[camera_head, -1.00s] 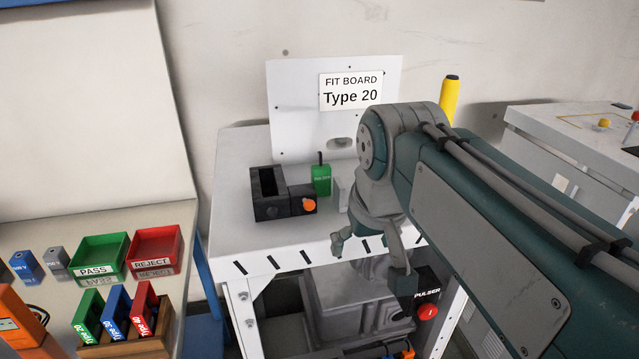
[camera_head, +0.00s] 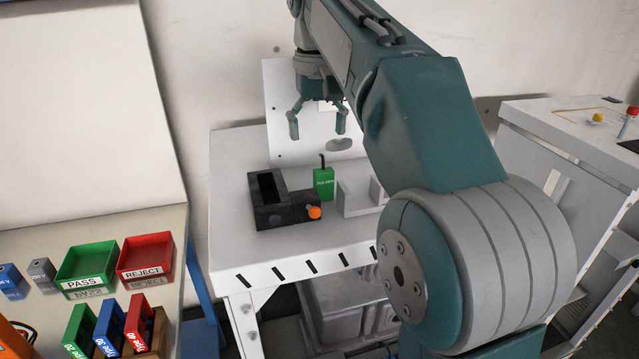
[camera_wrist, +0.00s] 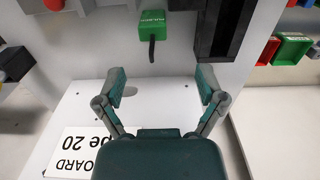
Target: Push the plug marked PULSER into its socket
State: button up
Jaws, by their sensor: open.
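The green plug (camera_head: 323,184), a small block with a label too small to read surely, stands on the white table with a dark lead at its top. It also shows in the wrist view (camera_wrist: 152,26), at the top middle beyond my fingertips. My gripper (camera_head: 317,124) is open and empty, raised above the back of the table in front of the white board. In the wrist view its fingers (camera_wrist: 161,88) are spread wide, with nothing between them. It does not touch the plug. I cannot make out the socket for certain; my arm hides part of the table's right side.
A black fixture (camera_head: 268,214) with an orange knob (camera_head: 314,212) stands left of the plug. A light grey bracket (camera_head: 357,202) stands to its right. The upright fit board (camera_head: 283,140) is behind. Green (camera_head: 88,261) and red (camera_head: 147,256) trays sit on the left bench.

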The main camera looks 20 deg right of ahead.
aim_at(323, 170)
jog(key=f, duration=0.3)
jog(key=shift+d+f, duration=0.2)
jog(key=shift+f, duration=0.1)
jog(key=shift+s+a+f, duration=0.1)
jog(key=shift+f, duration=0.75)
jog(key=shift+s+d+f, duration=0.1)
jog(key=shift+d+f, duration=0.05)
jog(key=shift+f, duration=1.05)
jog(key=shift+s+d+f, duration=0.1)
jog(key=shift+d+f, duration=0.05)
jog(key=shift+f, duration=1)
grip_shut()
